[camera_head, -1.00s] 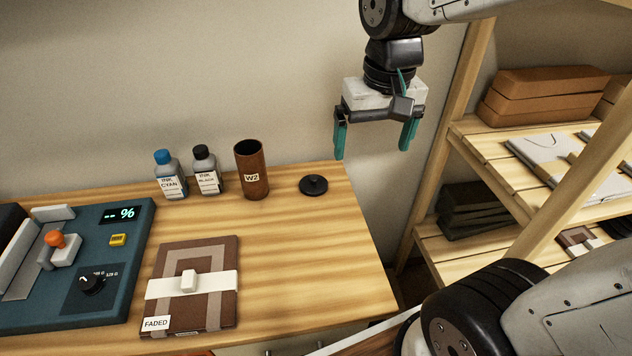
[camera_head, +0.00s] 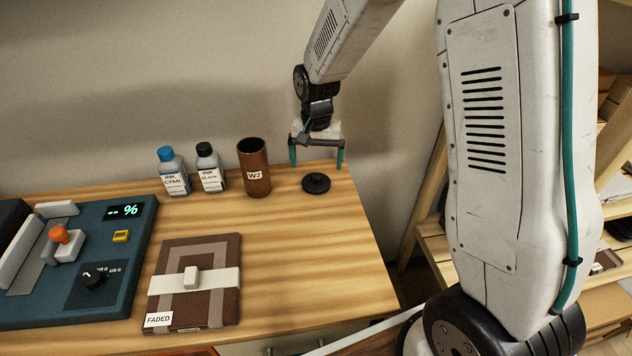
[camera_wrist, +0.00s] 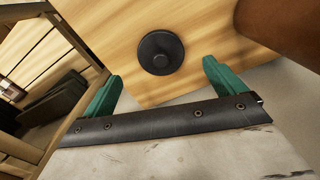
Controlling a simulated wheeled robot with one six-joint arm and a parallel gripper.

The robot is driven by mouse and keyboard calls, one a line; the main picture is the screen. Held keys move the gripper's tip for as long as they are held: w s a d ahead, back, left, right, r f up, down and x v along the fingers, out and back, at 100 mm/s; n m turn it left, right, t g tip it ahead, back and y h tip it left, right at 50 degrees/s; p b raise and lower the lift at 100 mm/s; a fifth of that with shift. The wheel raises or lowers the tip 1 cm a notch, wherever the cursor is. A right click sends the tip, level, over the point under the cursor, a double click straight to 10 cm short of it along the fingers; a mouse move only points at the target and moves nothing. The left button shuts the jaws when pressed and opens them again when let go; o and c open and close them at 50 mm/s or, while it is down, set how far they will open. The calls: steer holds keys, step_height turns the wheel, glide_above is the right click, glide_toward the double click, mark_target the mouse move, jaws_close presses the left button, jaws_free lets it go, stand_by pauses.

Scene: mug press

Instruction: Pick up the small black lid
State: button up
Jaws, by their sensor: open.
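The small black lid (camera_head: 316,183) is a round disc with a raised centre knob. It lies flat on the wooden table near the back right corner. In the wrist view the lid (camera_wrist: 160,53) is beyond the fingertips, between the lines of the two fingers. My gripper (camera_head: 317,165) has two teal fingers spread apart with nothing between them. It hangs pointing down, above and behind the lid near the table's back edge, not touching it. In the wrist view my gripper (camera_wrist: 163,83) is also open and empty.
A brown cylinder marked W2 (camera_head: 254,168) stands left of the lid. A black-capped ink bottle (camera_head: 210,169) and a blue-capped one (camera_head: 173,172) stand further left. A strapped brown book-like item (camera_head: 215,258) lies in front. The table (camera_head: 310,260) is clear right of it.

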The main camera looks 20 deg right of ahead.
mark_target(316, 175)
steer(key=f, duration=0.6)
steer(key=shift+w+d+f, duration=0.1)
steer(key=shift+w+f, duration=0.1)
steer(key=shift+w, duration=0.05)
steer(key=shift+c, duration=0.3)
steer(key=c, duration=1)
